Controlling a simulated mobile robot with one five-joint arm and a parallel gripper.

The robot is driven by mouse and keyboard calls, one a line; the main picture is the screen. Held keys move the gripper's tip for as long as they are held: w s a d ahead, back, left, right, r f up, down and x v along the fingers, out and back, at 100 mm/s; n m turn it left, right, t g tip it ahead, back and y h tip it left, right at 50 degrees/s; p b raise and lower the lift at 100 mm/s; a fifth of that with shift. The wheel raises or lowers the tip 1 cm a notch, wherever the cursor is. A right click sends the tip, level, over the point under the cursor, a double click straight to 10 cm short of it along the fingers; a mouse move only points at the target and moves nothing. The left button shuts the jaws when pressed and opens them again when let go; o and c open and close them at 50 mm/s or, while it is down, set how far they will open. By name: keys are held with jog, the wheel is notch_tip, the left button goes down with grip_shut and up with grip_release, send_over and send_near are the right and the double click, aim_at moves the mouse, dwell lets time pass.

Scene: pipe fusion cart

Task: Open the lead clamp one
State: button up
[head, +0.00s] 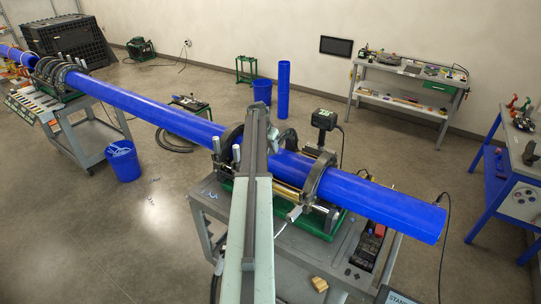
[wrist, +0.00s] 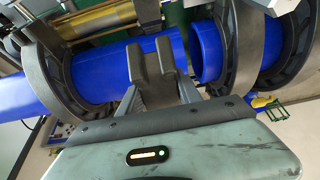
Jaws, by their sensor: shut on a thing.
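A long blue pipe (head: 370,193) runs through the clamps of a fusion machine on the cart. It also crosses the wrist view (wrist: 105,72), with a visible break between two pipe ends right of my fingers. One dark ring clamp (head: 321,172) stands right of my arm and another (head: 229,148) left of it. The wrist view shows ring clamps at left (wrist: 42,52) and right (wrist: 240,50); I cannot tell which is lead clamp one. My gripper (wrist: 154,62) is between these rings, in front of the pipe, its fingers close together. What it grips is hidden. My arm hides the machine's middle.
A gold rod (wrist: 100,20) runs along the machine. A blue bucket (head: 122,162) and several stands are on the floor. Open floor lies left of the cart.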

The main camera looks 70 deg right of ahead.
jog(key=shift+d+r, duration=0.3)
jog(key=shift+r, duration=0.1)
jog(key=d+r+p, duration=0.1)
jog(key=r+p, duration=0.1)
jog(key=d+r+p, duration=0.1)
jog(key=d, duration=0.1)
jog(key=shift+s+r+p, duration=0.35)
jog(key=shift+s, duration=0.05)
jog(key=shift+f, duration=0.1)
jog(key=o, duration=2)
jog(key=shift+a, duration=0.1)
